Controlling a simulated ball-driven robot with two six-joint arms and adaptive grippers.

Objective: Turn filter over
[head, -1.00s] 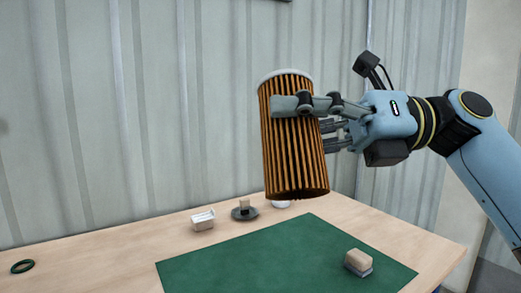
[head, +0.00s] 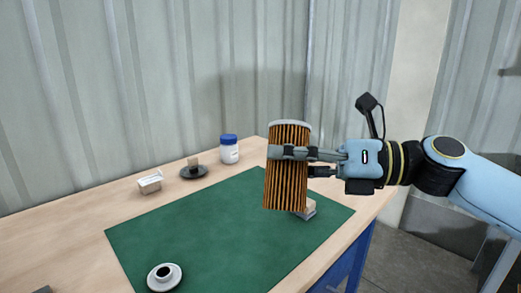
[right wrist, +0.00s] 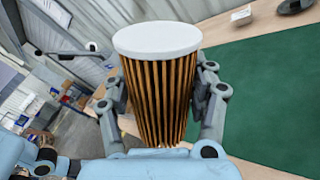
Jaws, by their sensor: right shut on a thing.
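The filter (head: 287,185) is an orange-brown pleated cylinder with a pale cap on its upper end. In the head view it is nearly upright, slightly tilted, in front of the right part of the green mat (head: 190,235). My right gripper (head: 290,153) is shut around its upper part from the right. In the right wrist view the filter (right wrist: 158,95) stands between the two fingers of the gripper (right wrist: 163,100), with its flat white cap (right wrist: 157,38) toward the top. Its lower end is partly hidden there by the gripper body. My left gripper is not in view.
A beige block on a grey base (head: 309,208) sits on the mat, partly behind the filter. A white ring-shaped part (head: 164,277) lies at the mat's front left. A white box (head: 149,182), a dark dish (head: 193,172) and a blue-capped jar (head: 229,150) stand along the back.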

